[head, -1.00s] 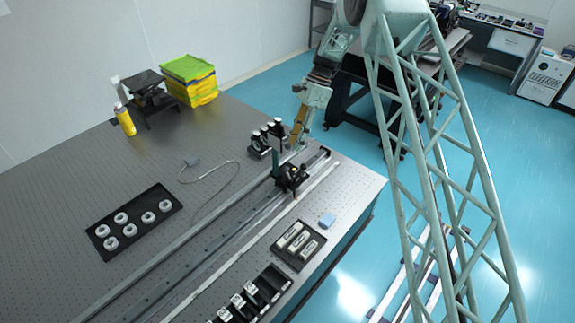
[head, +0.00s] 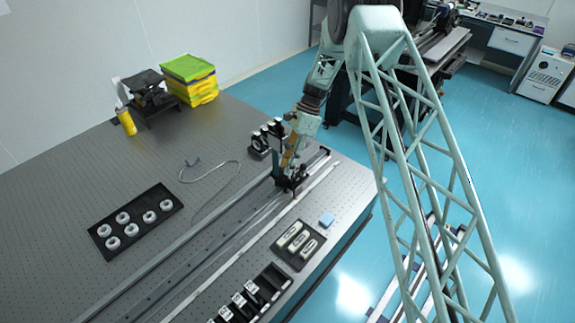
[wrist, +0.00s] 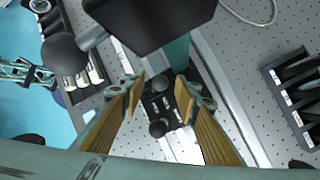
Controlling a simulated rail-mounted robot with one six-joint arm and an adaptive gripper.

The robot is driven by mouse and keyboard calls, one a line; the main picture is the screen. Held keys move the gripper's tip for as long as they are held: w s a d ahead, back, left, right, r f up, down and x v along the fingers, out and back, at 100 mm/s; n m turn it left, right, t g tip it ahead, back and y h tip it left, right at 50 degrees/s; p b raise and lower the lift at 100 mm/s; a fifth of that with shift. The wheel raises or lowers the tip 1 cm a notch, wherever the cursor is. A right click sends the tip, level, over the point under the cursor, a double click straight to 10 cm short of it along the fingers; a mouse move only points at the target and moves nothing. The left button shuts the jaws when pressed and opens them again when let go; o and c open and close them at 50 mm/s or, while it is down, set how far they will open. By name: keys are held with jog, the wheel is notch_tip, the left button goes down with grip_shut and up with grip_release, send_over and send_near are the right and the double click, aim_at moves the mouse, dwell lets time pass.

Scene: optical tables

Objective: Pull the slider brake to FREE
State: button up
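The slider (head: 290,181) is a black carriage on the long rail (head: 215,234), near the rail's far end in the head view. In the wrist view, the slider's black top plate (wrist: 160,106) carries small white lettering, too small to read, and round black knobs. One knob (wrist: 158,129) is near the plate's lower edge. My gripper (head: 287,163) is low over the slider in the head view. In the wrist view my gripper (wrist: 162,96) is open, its tan-padded fingers on either side of the plate. I cannot tell whether they touch it. The brake's setting cannot be read.
Dark mounts with white discs (head: 262,140) stand close behind the slider. A black tray with white rings (head: 135,222) and a thin cable (head: 210,165) lie left.

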jog(key=shift+c, duration=0.5)
jog(key=c, duration=0.7)
jog(key=shift+c, duration=0.2)
